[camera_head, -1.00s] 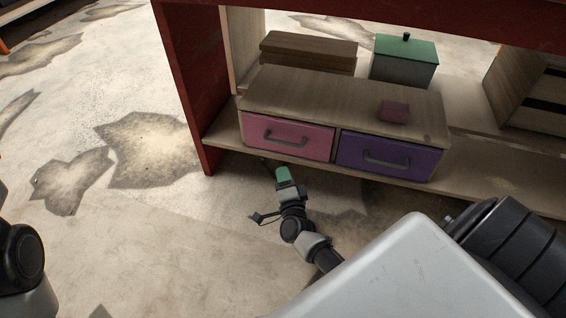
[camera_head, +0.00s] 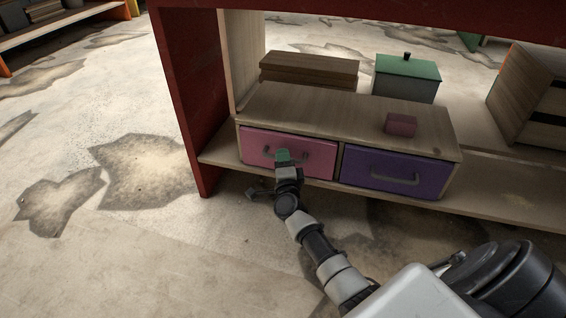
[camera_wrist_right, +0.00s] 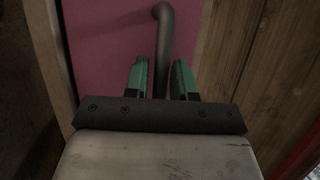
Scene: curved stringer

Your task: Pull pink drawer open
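The pink drawer (camera_head: 318,161) is shut, flush in the wooden drawer box beside the purple drawer. Its dark curved handle (camera_wrist_right: 166,40) shows in the right wrist view against the pink front (camera_wrist_right: 105,45). My right gripper (camera_head: 283,156) is at the handle in the head view and hides part of it. In the right wrist view its two green fingers (camera_wrist_right: 160,80) are apart, one on each side of the handle bar, with a small gap visible at the left finger. My left gripper is not in view.
The purple drawer (camera_head: 398,175) is shut, to the right. A small pink block (camera_head: 401,124) lies on the box top (camera_head: 330,110). Behind stand a brown wooden box (camera_head: 310,70) and a green-lidded container (camera_head: 406,78). A red shelf post (camera_head: 185,100) rises at left. The floor at left is clear.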

